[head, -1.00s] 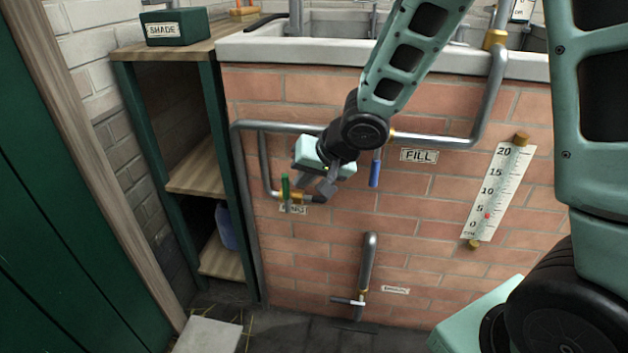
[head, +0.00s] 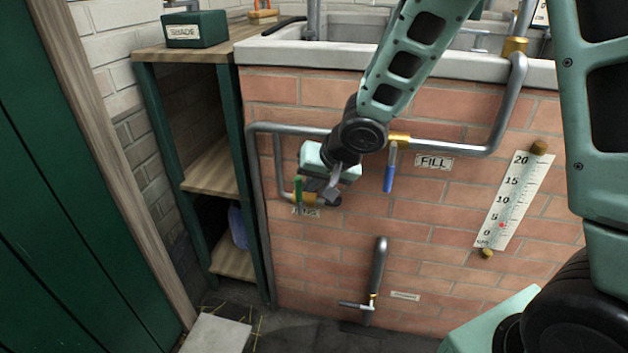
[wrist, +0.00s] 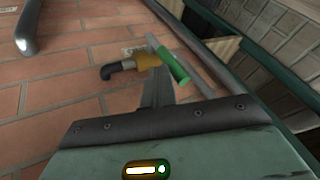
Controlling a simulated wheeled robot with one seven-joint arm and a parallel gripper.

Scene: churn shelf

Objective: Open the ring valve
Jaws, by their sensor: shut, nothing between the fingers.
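The ring valve has a green lever (head: 298,189) on a brass body (head: 308,199), low on the brick wall's left side. Its label (head: 304,211) is partly covered. In the head view the lever stands upright across the short level pipe. In the wrist view the green lever (wrist: 172,65) lies just beyond my fingers, beside the brass body (wrist: 145,60) and a dark elbow outlet (wrist: 118,69). My gripper (head: 328,191) is shut and empty, just right of the lever. Its shut fingers (wrist: 158,90) point towards the valve; I cannot tell whether they touch it.
The fill valve's blue lever (head: 389,178) hangs to the upper right, close to my wrist. A drain pipe with a valve (head: 372,290) is below right. A green-framed shelf (head: 205,165) stands left. A level gauge (head: 513,200) is on the right.

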